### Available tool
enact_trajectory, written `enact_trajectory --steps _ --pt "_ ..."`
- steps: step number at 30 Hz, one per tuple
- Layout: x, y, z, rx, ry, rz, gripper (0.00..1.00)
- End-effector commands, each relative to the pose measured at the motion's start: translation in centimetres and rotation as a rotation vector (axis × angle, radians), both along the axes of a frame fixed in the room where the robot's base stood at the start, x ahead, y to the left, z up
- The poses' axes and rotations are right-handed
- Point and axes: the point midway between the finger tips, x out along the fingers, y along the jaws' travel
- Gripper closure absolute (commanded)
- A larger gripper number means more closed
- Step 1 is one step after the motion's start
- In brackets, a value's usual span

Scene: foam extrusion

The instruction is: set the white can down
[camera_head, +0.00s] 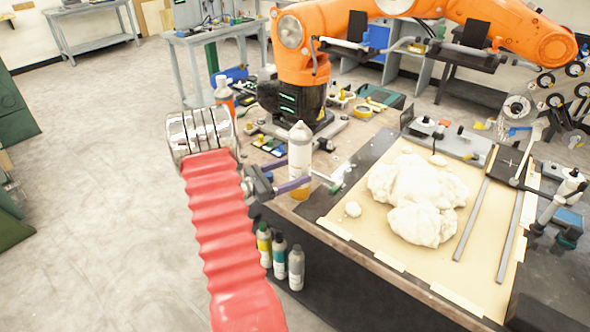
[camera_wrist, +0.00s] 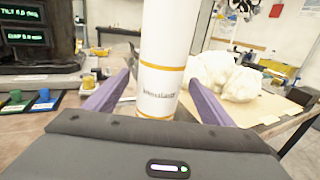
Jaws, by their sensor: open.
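The white can (camera_head: 300,152) stands upright on the near left part of the workbench, with an orange band low on its body. In the wrist view the white can (camera_wrist: 162,62) rises upright between the two purple fingers. My gripper (camera_head: 300,182) is open around the can, one finger on each side. In the wrist view my gripper (camera_wrist: 160,88) shows a gap between each finger and the can. The can's base is hidden behind the gripper body in the wrist view.
An orange robot arm (camera_head: 305,45) stands behind the can. White foam lumps (camera_head: 415,195) lie on a tan board (camera_head: 350,225) to the right. An orange bottle (camera_head: 223,95) stands to the left. Several bottles (camera_head: 279,255) stand below the bench edge. Small tools clutter the bench.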

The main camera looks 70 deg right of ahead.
Motion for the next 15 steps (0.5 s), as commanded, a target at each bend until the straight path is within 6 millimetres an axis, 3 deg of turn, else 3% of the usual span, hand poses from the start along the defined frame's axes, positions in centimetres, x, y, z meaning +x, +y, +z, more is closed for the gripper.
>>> enact_trajectory --steps 7,15 --pt "1.6 1.4 0.0 -0.001 -0.001 0.004 0.24" --pt "4.8 4.6 -0.1 -0.001 0.000 0.004 0.24"
